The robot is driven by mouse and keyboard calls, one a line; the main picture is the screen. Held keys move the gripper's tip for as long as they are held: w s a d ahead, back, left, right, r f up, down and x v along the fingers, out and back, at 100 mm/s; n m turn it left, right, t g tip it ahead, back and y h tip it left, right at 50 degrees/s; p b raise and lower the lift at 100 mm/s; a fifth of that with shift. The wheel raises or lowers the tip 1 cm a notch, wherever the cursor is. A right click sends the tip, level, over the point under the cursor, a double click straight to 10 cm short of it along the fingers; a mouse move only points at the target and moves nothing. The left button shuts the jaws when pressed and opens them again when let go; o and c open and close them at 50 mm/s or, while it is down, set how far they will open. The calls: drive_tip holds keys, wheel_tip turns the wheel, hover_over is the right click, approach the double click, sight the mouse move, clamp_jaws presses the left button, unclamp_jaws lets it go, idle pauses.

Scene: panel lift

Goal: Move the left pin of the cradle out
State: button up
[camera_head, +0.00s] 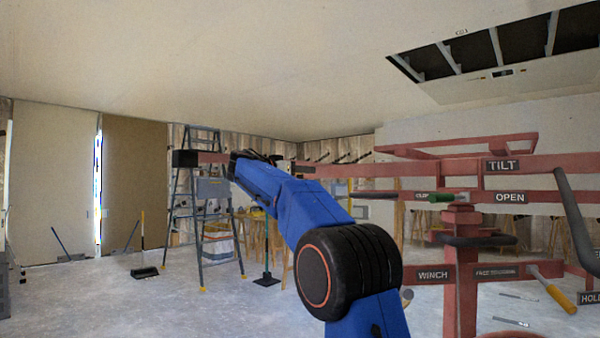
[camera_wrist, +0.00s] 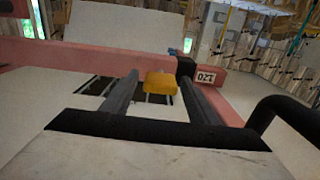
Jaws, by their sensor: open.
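The red cradle (camera_head: 435,169) of the panel lift spans the right half of the head view, its beam running left to a black end (camera_head: 186,158). In the wrist view its red beam (camera_wrist: 70,53) crosses behind my gripper (camera_wrist: 159,77). My gripper is open, with one dark finger on each side of a yellow block (camera_wrist: 160,86), which looks like the grip of the left pin. I cannot tell whether either finger touches it. My arm hides this spot in the head view.
The lift's red post (camera_head: 461,275) stands at right, with a black handwheel, a yellow-handled winch crank (camera_head: 560,298) and TILT, OPEN and WINCH labels. A stepladder (camera_head: 203,215) and broom (camera_head: 143,270) stand at left. The ceiling has an opening (camera_head: 500,45).

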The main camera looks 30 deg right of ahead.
clamp_jaws()
drive_tip(key=shift+v, duration=1.6)
unclamp_jaws()
drive_tip(key=shift+a, duration=0.1)
drive_tip(key=v, duration=1.7)
drive_tip(key=shift+a, duration=0.15)
drive_tip(key=shift+s, duration=0.15)
